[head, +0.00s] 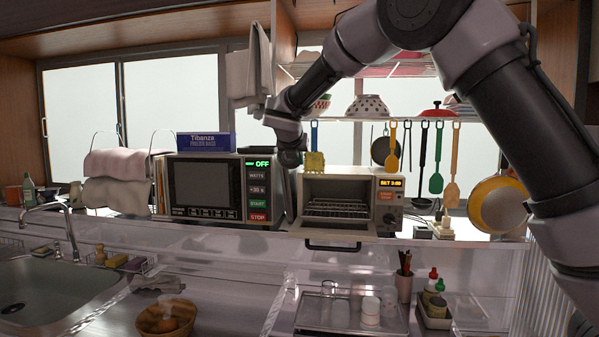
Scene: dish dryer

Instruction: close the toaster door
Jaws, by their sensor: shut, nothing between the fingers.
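The toaster (390,227) stands on the shelf right of the microwave, in the middle of the head view. Its door (332,234) is open, folded down in front of the cavity, with a dark handle (332,246) along its outer edge. The wire rack (337,208) shows inside, and no food can be made out on it. My gripper (292,163) is shut and empty. It is above and behind the lowered door, near the toaster's upper left corner and the microwave's right side. Its fingertips are small and dark, and I cannot tell whether they touch anything.
The microwave (206,187) with a blue box (206,142) on top stands close on the left. Several utensils, including a yellow spatula (452,193), hang above and right of the toaster. A pen cup (404,287) and bottles stand below. The space before the door looks clear.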

